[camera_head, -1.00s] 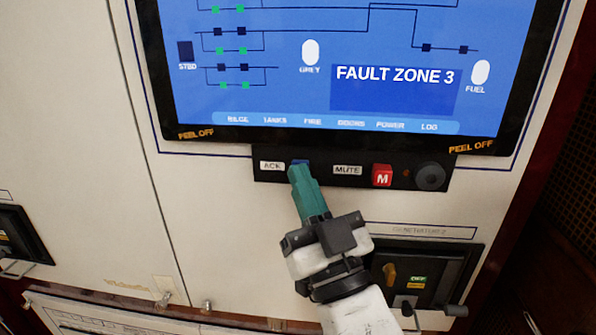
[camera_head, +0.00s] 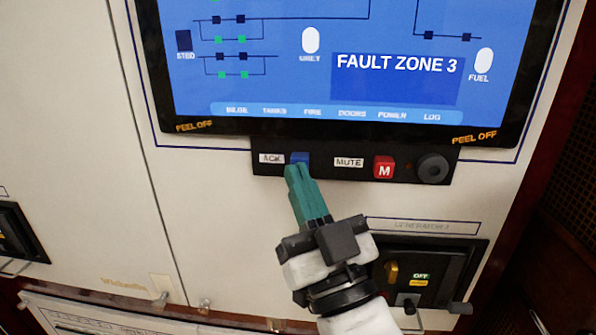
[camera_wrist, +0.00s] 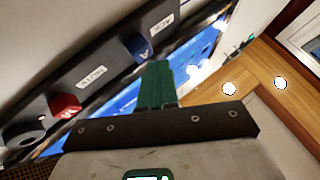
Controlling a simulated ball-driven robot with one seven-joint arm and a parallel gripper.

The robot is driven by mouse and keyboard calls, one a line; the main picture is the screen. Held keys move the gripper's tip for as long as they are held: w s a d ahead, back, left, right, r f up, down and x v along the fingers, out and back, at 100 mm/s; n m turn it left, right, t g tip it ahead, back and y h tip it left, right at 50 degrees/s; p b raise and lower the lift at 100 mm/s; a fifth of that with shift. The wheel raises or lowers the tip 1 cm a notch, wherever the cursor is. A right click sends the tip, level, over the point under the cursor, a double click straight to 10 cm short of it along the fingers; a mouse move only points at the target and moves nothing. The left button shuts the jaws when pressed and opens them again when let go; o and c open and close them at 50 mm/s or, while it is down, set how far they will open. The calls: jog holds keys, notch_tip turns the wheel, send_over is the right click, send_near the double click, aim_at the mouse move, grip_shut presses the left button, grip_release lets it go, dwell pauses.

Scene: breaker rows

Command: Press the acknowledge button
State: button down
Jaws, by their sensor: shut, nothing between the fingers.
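The acknowledge button is the blue button (camera_head: 299,158) beside the ACK label on the black panel strip below the screen. It also shows in the wrist view (camera_wrist: 139,48). My gripper (camera_head: 296,172) has its green fingers shut and empty. In the head view its tips sit just below the blue button and overlap its lower edge. In the wrist view the fingertips (camera_wrist: 158,68) are close to the button with a small gap. Whether they touch it I cannot tell.
A red M button (camera_head: 384,167) by the MUTE label and a black round knob (camera_head: 433,168) are to the right on the same strip. The screen (camera_head: 340,60) above reads FAULT ZONE 3. A generator switch box (camera_head: 430,275) is at lower right, close to my wrist.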

jog(key=s+b, duration=0.3)
jog(key=s, duration=0.1)
jog(key=shift+s, duration=0.4)
jog(key=shift+a, duration=0.1)
dwell(0.3)
